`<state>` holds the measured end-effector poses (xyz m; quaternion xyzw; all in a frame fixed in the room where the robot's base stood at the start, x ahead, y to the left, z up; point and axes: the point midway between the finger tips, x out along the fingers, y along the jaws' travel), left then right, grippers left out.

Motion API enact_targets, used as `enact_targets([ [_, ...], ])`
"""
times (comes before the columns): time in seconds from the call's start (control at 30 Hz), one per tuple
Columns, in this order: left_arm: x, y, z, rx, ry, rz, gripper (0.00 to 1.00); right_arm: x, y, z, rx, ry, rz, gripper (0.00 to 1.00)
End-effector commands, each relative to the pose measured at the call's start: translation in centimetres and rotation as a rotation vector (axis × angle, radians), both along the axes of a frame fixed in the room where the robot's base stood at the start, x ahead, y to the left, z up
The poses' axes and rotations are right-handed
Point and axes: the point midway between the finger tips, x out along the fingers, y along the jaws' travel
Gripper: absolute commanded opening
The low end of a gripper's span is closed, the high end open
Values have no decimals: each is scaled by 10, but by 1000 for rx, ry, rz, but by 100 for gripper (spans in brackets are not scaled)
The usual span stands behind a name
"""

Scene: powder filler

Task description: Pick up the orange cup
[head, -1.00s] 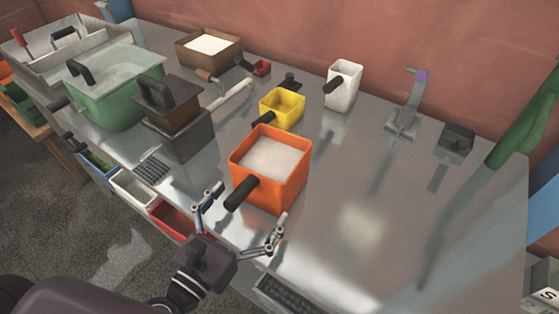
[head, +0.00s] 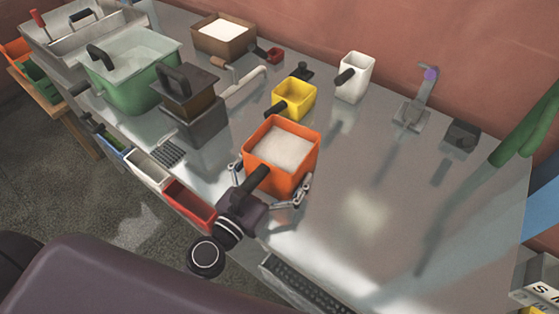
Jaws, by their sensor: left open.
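The orange cup (head: 293,177) is a square-sided cup with a black handle (head: 256,180), filled with white powder (head: 286,148). It stands upright on the metal table, near its front edge. My left gripper (head: 268,190) is at the front of the cup, below the handle. Its fingers are open and spread to either side of the cup, one by its left side and one along its right front. I cannot tell whether they touch it. The cup hides part of the fingers. My right gripper is not in view.
A yellow cup (head: 294,101) stands close behind the orange one, and a white cup (head: 356,76) further back. A grey box with a brown-sided lidded container (head: 190,113) and a green pot (head: 135,80) stand left.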

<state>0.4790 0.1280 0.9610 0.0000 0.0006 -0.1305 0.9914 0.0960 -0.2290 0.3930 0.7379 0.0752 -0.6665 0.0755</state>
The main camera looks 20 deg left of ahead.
Motion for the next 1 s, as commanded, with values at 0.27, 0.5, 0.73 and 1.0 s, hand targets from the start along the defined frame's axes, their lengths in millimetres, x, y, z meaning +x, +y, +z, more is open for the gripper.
enact_targets([
  [0.27,0,0,0,0,0,0,79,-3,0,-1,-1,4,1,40],
  [0.5,0,0,1,-1,-2,1,64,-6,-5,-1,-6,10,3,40],
  [0.73,0,0,10,-1,-2,1,64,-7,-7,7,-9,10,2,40],
  [1.0,0,1,53,-2,-3,4,64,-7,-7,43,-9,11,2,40],
])
